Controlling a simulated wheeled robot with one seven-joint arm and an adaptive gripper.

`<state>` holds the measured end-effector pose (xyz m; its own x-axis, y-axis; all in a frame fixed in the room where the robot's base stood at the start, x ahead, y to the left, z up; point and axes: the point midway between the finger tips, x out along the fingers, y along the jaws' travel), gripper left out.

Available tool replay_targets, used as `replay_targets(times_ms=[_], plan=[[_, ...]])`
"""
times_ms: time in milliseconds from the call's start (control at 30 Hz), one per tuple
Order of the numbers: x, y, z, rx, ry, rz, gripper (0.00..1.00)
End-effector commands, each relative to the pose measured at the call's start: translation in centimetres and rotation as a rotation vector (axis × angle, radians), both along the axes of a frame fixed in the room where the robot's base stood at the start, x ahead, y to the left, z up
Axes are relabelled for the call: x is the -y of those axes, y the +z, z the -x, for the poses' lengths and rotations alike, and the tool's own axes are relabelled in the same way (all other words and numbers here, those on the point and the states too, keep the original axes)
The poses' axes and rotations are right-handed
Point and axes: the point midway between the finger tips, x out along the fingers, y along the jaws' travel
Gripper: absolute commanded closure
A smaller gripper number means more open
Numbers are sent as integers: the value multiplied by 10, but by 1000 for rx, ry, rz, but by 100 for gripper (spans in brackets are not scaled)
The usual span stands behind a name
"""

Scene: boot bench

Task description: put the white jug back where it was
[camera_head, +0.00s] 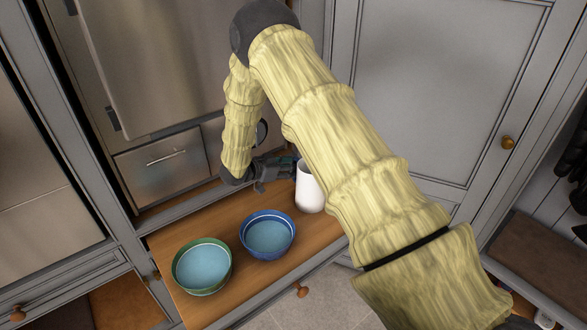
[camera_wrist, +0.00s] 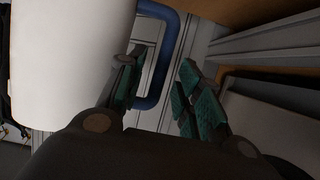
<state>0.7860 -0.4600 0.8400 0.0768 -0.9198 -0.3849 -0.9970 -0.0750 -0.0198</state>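The white jug (camera_head: 310,192) is upright at the right end of the wooden bench top, partly hidden by my arm; it looks to be standing on the wood. My gripper (camera_head: 279,169) is just left of it, at its upper part. In the wrist view the jug's white body (camera_wrist: 70,60) fills the left side, and its blue handle (camera_wrist: 170,55) shows beyond the fingers. My gripper (camera_wrist: 160,90) is open there, with a gap between its green-padded fingers. The handle's bar shows in that gap; I cannot tell whether a finger touches it.
A blue bowl (camera_head: 268,254) and a green bowl (camera_head: 179,272) stand on the bench top (camera_head: 220,215) left of the jug. Grey cabinet doors (camera_head: 430,90) and a steel drawer front (camera_head: 160,165) rise behind. Bare wood lies behind the bowls.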

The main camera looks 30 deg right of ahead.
Motion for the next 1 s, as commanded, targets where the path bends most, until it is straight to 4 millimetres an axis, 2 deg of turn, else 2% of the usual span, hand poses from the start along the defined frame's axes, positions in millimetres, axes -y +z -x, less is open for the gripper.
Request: replay_targets(times_ms=[300, 500, 700, 1000], plan=[[-54, 21, 4, 1, 1, 0, 65], [-78, 31, 6, 0, 0, 0, 65], [-87, 36, 7, 0, 0, 0, 65], [-88, 37, 7, 0, 0, 0, 65]])
